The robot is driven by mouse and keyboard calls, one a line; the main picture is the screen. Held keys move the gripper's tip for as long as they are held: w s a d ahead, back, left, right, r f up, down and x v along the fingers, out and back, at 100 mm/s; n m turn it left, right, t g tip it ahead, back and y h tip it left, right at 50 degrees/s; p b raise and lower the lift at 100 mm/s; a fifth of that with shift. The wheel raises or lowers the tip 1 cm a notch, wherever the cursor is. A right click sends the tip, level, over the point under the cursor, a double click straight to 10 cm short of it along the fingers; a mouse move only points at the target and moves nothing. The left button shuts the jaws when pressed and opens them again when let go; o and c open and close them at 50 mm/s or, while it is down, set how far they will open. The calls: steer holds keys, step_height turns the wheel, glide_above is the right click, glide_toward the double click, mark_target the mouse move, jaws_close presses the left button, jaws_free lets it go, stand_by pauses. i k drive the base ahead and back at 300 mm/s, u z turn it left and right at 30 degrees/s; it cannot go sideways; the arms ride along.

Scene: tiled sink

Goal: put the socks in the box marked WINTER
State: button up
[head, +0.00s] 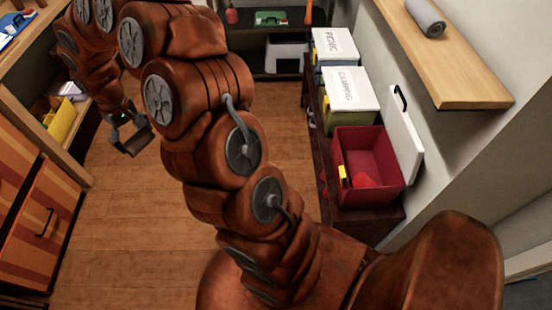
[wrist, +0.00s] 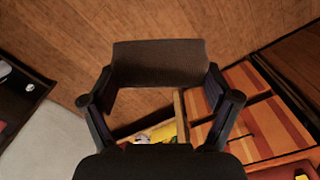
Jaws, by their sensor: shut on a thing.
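My gripper (head: 132,141) is raised at the left in the head view, over the wooden floor and near the left shelves. In the wrist view my gripper (wrist: 158,88) is shut on a dark brown, cloth-like thing (wrist: 158,62) that spans its fingertips. It may be the socks, but I cannot tell for sure. An open red box (head: 370,140) stands at the right, with its white lid (head: 404,135) upright at its side. A red thing (head: 363,180) and something yellow show at its near end. I can read no WINTER label.
White-lidded boxes marked CAMPING (head: 349,88) and PICNIC (head: 333,45) stand beyond the red box on a dark low bench (head: 322,165). A wooden shelf (head: 455,70) juts from the right wall above. A yellow bin (head: 62,122) is on the left shelf. The floor between is clear.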

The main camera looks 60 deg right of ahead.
mark_target(348, 162)
steer(key=k, duration=0.9)
steer(key=z, duration=1.4)
steer(key=i, duration=0.5)
